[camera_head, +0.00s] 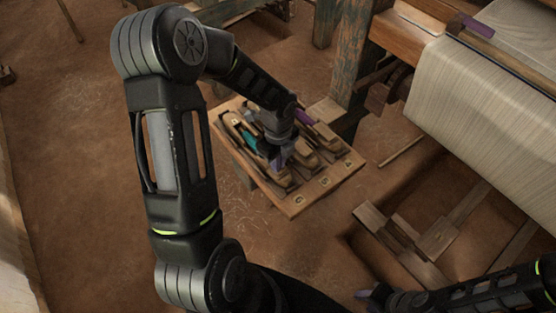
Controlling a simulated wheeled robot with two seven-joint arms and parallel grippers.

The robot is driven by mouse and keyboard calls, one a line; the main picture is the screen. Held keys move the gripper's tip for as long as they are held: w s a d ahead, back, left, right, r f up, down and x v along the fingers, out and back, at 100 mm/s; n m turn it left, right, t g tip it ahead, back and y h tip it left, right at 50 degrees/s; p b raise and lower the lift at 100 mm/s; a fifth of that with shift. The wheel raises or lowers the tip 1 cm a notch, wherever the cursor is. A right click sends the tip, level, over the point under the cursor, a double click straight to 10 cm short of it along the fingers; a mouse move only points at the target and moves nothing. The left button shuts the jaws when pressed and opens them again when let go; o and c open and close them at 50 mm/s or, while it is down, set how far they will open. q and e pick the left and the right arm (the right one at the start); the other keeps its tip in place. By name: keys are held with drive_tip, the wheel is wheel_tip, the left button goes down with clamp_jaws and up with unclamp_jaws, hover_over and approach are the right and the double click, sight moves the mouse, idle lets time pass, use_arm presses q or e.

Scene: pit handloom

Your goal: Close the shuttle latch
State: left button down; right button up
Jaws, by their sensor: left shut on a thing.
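Several wooden shuttles lie on a wooden board (294,209) in the middle of the view. The leftmost shuttle (232,122) carries teal yarn (249,140). Another shuttle (325,136), at the right, has purple yarn beside it. My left gripper (279,162) points down over the teal-yarn shuttle, its fingertips at the near part of it. It is shut on a part of that shuttle. The latch is too small and too covered by the gripper to make out. My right gripper (366,293) is low at the bottom, away from the board; its jaw opening is unclear.
The loom's wooden frame post (347,52) stands just behind the board. A cloth roll (480,95) fills the upper right. Wooden treadles (405,240) lie in a pit at the lower right. The earthen floor left of the board is clear.

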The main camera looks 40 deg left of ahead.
use_arm(q)
drive_tip(key=shift+m+p, duration=0.3)
drive_tip(key=shift+m, duration=0.5)
drive_tip(key=c, duration=1.8)
unclamp_jaws()
wheel_tip(320, 180, up, 8)
drive_tip(key=shift+f, duration=0.1)
